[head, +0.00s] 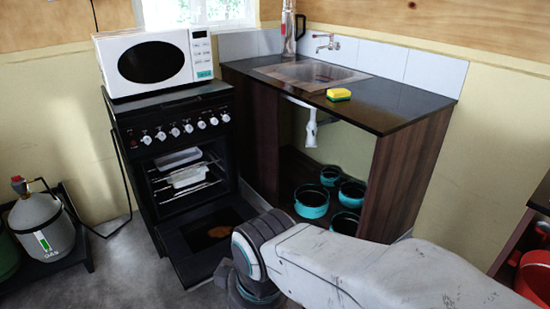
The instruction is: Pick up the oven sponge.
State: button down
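A yellow and green sponge (338,94) lies on the dark countertop (400,108), at the front edge of the sink. The black oven (175,130) stands to the left with its door (205,240) folded down. Inside are wire racks with pale dishes, an upper one (178,158) and a lower one (188,177); I cannot make out a sponge in there. A brown patch shows on the open door. My arm crosses the lower foreground in front of the oven and cabinet. My gripper is not visible.
A white microwave (155,62) sits on the oven. The sink (308,76) is set in the counter, with several teal pots (312,201) below. A gas bottle (42,225) stands at left, and a red container (535,275) at right. Floor is clear left of the oven door.

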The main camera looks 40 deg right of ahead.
aim_at(338, 94)
jog(key=z, duration=1.5)
